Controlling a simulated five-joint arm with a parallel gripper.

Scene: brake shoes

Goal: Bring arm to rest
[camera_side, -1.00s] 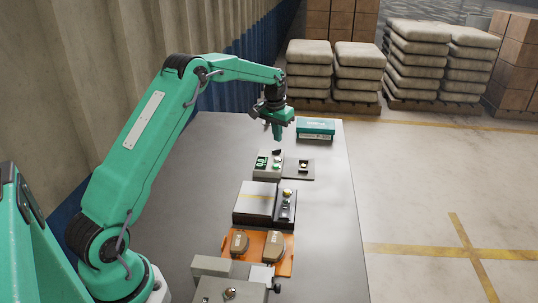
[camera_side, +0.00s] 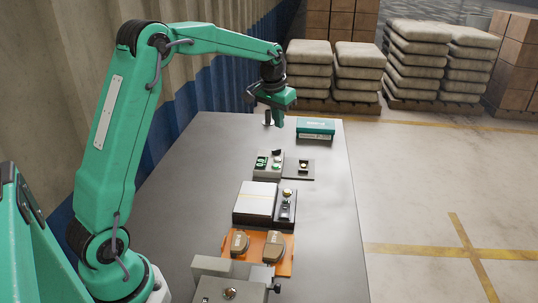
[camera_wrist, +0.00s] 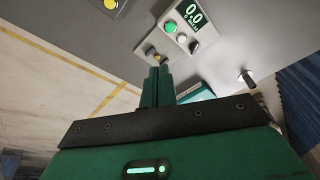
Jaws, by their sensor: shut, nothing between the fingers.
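My gripper (camera_side: 280,122) hangs over the far end of the grey table (camera_side: 215,170), above its surface. Its fingers are together and empty, pointing down. In the wrist view the shut fingers (camera_wrist: 157,84) show in the middle. My arm is raised and bent, clear of the things on the table.
A green box (camera_side: 316,128) stands right of my gripper. Nearer are a control box with a display (camera_side: 268,163), a small dark plate (camera_side: 299,168), a grey block unit (camera_side: 257,200), an orange tray (camera_side: 285,262) with two brown brake shoes (camera_side: 240,243), and a grey fixture (camera_side: 215,285).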

